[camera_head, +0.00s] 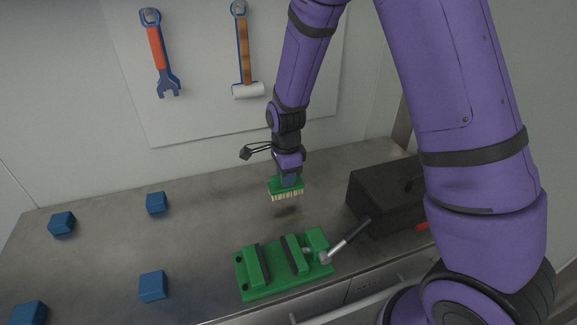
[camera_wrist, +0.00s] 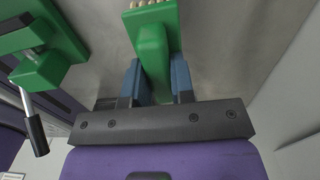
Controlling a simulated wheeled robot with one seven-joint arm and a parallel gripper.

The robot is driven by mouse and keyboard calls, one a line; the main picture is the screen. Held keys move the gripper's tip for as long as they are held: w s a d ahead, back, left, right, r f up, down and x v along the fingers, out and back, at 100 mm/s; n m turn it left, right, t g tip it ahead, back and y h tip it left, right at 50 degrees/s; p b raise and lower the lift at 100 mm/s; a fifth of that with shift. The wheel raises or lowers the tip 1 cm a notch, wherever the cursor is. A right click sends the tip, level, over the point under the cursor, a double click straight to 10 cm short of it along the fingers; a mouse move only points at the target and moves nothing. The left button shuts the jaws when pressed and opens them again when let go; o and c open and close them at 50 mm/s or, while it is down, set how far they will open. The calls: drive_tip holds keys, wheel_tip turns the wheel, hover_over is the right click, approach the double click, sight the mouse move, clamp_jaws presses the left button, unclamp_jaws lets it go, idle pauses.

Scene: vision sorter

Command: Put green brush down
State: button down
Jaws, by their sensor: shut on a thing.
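The green brush (camera_head: 286,186) has a green back and pale bristles that point down. My gripper (camera_head: 289,178) is shut on it and holds it above the grey worktop (camera_head: 215,240), with a dark shadow on the surface below. In the wrist view, the brush's green handle (camera_wrist: 153,50) sits between the two blue-grey fingers of my gripper (camera_wrist: 154,82). A few pale bristles show at the top edge of that view.
A green vise (camera_head: 262,272) with a metal lever stands at the front edge. A black toolbox (camera_head: 385,195) is at the right. Several blue blocks (camera_head: 153,286) lie at the left. A wrench (camera_head: 158,50) and a hammer (camera_head: 244,55) hang on the back panel. Worktop between blocks and brush is clear.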

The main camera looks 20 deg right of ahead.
drive_tip(key=w+d, duration=0.1)
drive_tip(key=w, duration=0.2)
drive_tip(key=w+d, duration=0.1)
drive_tip(key=w, duration=0.2)
drive_tip(key=w+d+f, duration=0.1)
drive_tip(key=w, duration=0.2)
drive_tip(key=shift+d, duration=0.35)
drive_tip(key=f, duration=0.3)
drive_tip(key=shift+w+d+f, duration=0.1)
drive_tip(key=shift+w+d, duration=0.05)
drive_tip(key=shift+w, duration=0.25)
drive_tip(key=c, duration=1)
unclamp_jaws()
drive_tip(key=shift+o, duration=0.2)
drive_tip(key=shift+f, duration=0.2)
wheel_tip(320, 180, up, 11)
drive_tip(key=shift+s, duration=0.35)
